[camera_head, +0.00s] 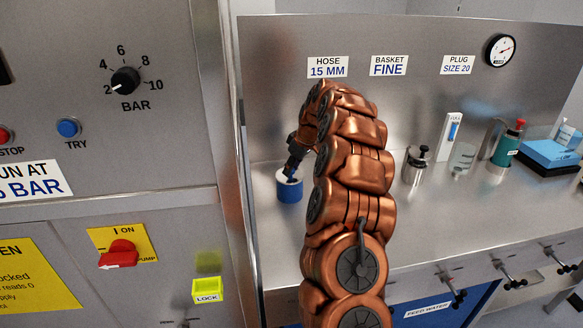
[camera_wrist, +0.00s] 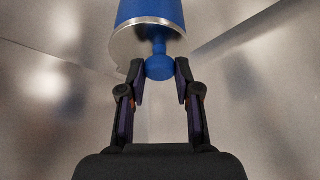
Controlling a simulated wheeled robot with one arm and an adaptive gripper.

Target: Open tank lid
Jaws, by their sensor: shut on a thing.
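The tank is a small blue cylinder (camera_head: 289,190) with a pale top, standing on the steel counter at the left, near the corner. In the wrist view its blue body (camera_wrist: 150,12) is at the top, with a silver disc-shaped lid (camera_wrist: 128,45) and a round blue knob (camera_wrist: 160,68) on a short stem. My gripper (camera_head: 291,172) reaches down onto the top of the tank. Its fingers are shut on the knob, one on each side. The lid looks seated against the body; I cannot tell whether there is a gap.
A metal canister (camera_head: 416,166), a glass beaker (camera_head: 462,158) and a green flask (camera_head: 507,146) stand on the counter at right.

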